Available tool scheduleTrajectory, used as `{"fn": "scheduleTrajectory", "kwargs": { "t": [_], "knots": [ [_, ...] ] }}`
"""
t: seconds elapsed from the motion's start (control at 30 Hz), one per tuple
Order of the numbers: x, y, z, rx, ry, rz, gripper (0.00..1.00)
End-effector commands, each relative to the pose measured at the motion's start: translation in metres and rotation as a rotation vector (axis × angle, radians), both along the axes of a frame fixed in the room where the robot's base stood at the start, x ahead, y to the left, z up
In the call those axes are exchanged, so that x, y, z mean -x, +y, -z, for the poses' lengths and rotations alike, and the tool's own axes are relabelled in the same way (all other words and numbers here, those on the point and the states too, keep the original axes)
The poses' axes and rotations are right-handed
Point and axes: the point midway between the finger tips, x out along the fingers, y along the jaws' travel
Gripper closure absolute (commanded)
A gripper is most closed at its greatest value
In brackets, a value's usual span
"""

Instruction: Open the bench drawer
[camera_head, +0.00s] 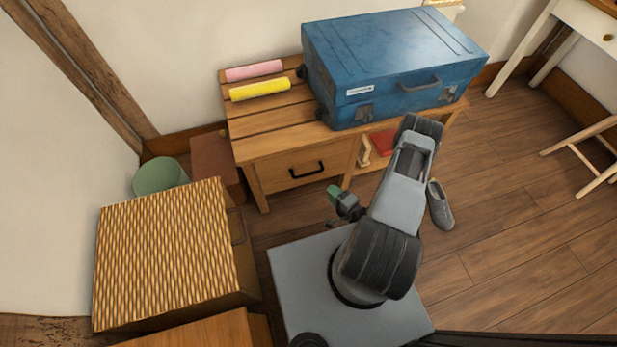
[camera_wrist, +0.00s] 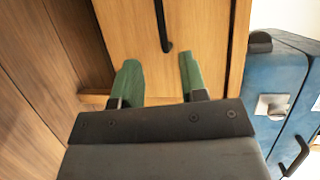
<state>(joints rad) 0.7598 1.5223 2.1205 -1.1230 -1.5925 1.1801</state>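The wooden bench (camera_head: 243,140) stands against the wall, with a closed drawer (camera_head: 283,171) in its front left part. The drawer has a black bar handle (camera_head: 307,170). In the wrist view, the drawer front (camera_wrist: 205,30) fills the upper middle and the handle (camera_wrist: 162,25) runs up and down near the centre. My gripper (camera_head: 336,197) is in front of the drawer, below and to the right of the handle in the head view. In the wrist view its green fingertips (camera_wrist: 160,80) are apart with nothing between them. The handle lies beyond the fingertips, not touched.
A blue toolbox (camera_head: 395,65) and pink (camera_head: 254,70) and yellow (camera_head: 260,89) rolls lie on the bench. A grey shoe (camera_head: 440,205) is on the floor to the right. A woven-topped box (camera_head: 165,250) and green bin (camera_head: 160,176) stand left. The right floor is mostly clear.

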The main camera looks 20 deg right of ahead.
Motion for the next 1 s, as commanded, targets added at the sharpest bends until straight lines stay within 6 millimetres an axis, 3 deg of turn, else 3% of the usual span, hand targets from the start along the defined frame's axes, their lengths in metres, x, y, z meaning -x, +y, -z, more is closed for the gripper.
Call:
{"fn": "scheduleTrajectory", "kwargs": {
  "t": [0.23, 0.7, 1.0],
  "knots": [
    [-0.023, 0.013, 0.007, -0.014, -0.008, -0.003, 0.61],
    [-0.098, 0.044, 0.022, -0.012, -0.007, 0.001, 0.61],
    [-0.119, 0.052, 0.025, -0.012, -0.004, 0.004, 0.61]
  ]
}}
